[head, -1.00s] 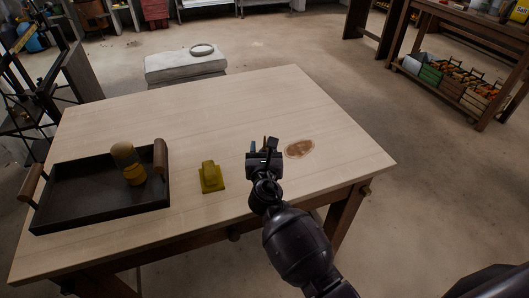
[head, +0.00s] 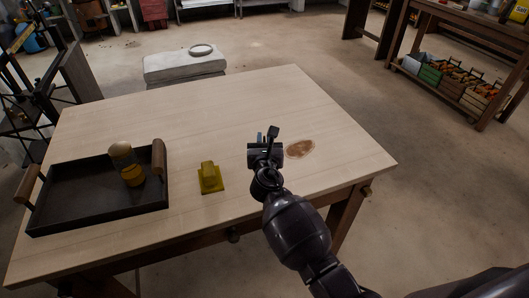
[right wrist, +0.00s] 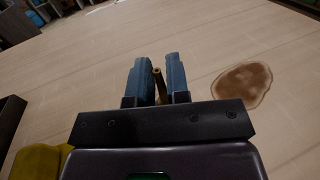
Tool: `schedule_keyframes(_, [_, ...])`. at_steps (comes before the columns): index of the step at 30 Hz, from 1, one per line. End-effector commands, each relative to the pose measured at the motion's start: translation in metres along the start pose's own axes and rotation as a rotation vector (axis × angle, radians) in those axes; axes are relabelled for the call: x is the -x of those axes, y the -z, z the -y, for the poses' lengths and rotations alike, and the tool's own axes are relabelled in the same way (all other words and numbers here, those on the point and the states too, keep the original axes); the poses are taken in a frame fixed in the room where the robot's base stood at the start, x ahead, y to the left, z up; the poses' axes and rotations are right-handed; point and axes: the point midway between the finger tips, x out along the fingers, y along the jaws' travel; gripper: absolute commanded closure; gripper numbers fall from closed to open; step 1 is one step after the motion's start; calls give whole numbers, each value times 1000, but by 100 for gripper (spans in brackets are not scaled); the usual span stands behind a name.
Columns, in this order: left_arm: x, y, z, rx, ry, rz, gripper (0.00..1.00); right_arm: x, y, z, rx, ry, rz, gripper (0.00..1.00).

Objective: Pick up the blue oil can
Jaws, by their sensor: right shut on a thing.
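My right gripper (head: 266,137) is low over the wooden table, left of a brown stain, with its fingers pointing away from me. In the right wrist view its two blue-grey fingers (right wrist: 158,82) are shut on the blue oil can. Only a thin brass-coloured part of the can (right wrist: 159,88) shows, upright between the fingers. The can's body is hidden by the gripper, and I cannot tell whether it touches the table. My left gripper is not in view.
A yellow object (head: 210,180) stands left of my right gripper. The brown stain (head: 300,149) is flat. The far part of the table (head: 210,112) is clear.

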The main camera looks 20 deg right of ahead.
Motion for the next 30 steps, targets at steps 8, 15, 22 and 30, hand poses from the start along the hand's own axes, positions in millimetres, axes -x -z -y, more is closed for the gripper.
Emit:
schedule_keyframes(8, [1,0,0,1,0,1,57,0,-1,0,0,0,1,100])
schedule_keyframes(15, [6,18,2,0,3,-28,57,-1,-30,0,-3,0,9,100])
schedule_keyframes(22, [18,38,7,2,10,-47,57,-1,-88,0,-3,-1,13,100])
schedule_keyframes(30, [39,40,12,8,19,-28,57,0,-152,0,-2,0,8,100])
